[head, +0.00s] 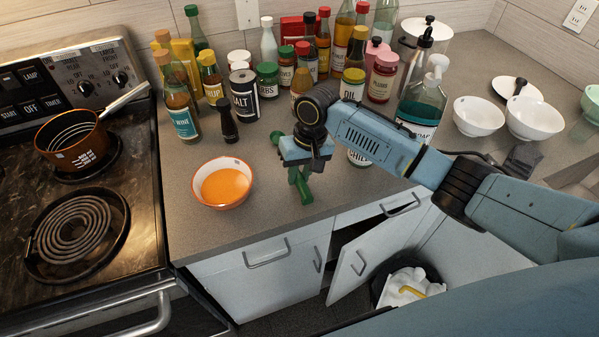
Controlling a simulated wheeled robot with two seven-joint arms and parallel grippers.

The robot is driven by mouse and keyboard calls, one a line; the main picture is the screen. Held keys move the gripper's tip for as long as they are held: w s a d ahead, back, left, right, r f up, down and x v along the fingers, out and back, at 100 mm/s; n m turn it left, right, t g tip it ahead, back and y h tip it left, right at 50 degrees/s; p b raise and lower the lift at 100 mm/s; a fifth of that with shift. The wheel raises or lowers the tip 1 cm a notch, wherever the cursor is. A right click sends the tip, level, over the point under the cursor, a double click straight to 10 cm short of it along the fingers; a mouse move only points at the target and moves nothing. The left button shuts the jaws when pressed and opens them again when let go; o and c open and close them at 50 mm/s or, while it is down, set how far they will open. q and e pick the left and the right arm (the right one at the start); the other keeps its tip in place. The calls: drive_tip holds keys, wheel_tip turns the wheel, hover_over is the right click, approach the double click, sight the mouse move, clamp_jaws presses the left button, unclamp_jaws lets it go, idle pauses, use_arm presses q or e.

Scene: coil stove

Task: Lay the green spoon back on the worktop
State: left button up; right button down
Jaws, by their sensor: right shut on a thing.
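The green spoon (303,188) is in the jaws of my right gripper (303,166), which points down over the front part of the worktop (240,255). Part of the spoon shows below the gripper, and a small green piece shows to the upper left of it. The gripper hides the middle of the spoon. I cannot tell whether the spoon touches the worktop or hangs just above it. My left gripper is not in view.
A bowl of orange soup (222,183) stands just left of the spoon. Several bottles and jars crowd the back, including a salt tin (244,95). The coil stove (130,240) with a copper pot (72,140) is at left. A cupboard door (362,262) hangs open below.

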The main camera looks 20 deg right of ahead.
drive_tip(key=c, duration=1.3)
unclamp_jaws()
drive_tip(key=shift+f, duration=0.1)
drive_tip(key=shift+o, duration=0.2)
wheel_tip(320, 180, up, 12)
drive_tip(key=d+p, duration=0.1)
drive_tip(key=d, duration=0.1)
drive_tip(key=shift+d, duration=0.15)
